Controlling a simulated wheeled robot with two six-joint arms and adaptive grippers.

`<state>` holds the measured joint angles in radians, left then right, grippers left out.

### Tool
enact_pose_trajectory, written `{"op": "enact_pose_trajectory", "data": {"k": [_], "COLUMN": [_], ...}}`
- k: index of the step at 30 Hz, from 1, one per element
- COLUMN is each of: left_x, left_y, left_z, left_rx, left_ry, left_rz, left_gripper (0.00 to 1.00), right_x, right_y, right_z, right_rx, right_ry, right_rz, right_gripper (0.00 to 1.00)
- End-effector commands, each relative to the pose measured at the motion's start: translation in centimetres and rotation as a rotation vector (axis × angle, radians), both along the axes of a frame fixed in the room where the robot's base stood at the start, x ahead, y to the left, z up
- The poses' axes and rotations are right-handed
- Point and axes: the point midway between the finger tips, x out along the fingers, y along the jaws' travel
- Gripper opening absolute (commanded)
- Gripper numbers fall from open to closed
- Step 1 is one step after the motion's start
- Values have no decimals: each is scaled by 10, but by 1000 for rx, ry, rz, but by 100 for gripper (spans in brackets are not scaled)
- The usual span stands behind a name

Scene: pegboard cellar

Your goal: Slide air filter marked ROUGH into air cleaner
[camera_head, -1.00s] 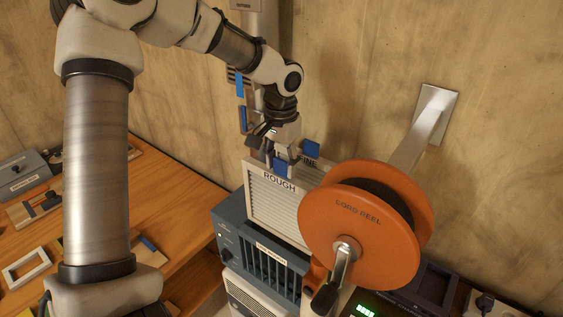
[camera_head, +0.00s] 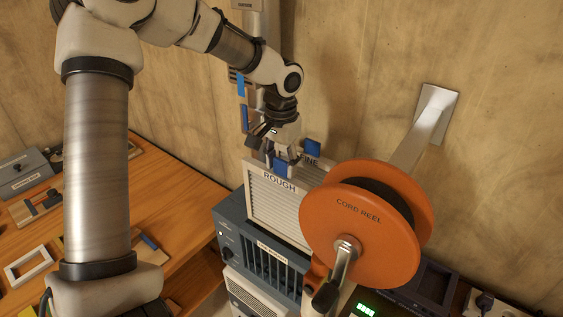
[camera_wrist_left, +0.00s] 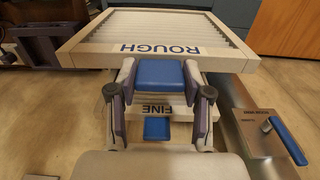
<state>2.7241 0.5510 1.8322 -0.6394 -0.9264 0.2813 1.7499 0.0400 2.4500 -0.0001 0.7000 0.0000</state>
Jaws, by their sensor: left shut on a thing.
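The air filter marked ROUGH (camera_head: 275,205) is a pale, louvred panel standing upright at the top of the dark blue-grey air cleaner (camera_head: 232,228). Its lower edge meets the cleaner's top; how deep it sits I cannot tell. My left gripper (camera_head: 281,166) is shut on the filter's blue tab, which also shows between the fingers in the left wrist view (camera_wrist_left: 159,73). A second filter marked FINE (camera_wrist_left: 158,110) with its own blue tab (camera_head: 312,147) stands just behind. The cord reel hides the cleaner's right part. My right gripper is not in view.
An orange cord reel (camera_head: 350,215) on a wall bracket (camera_head: 430,115) stands close in front and to the right of the filter. A wooden bench (camera_head: 185,190) with small parts lies left. A device with a green display (camera_head: 366,309) is at the bottom.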

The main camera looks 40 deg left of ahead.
Motion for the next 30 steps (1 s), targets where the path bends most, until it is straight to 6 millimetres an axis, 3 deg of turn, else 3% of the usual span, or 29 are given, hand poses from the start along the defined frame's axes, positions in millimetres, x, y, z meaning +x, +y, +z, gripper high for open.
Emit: {"op": "enact_pose_trajectory", "data": {"k": [30], "left_x": [0], "left_y": [0], "left_z": [-53], "left_rx": [0], "left_ry": [1], "left_rz": [0], "left_gripper": [19], "right_x": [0], "right_y": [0], "right_z": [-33], "right_rx": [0], "right_ry": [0], "right_rz": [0], "right_gripper": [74]}}
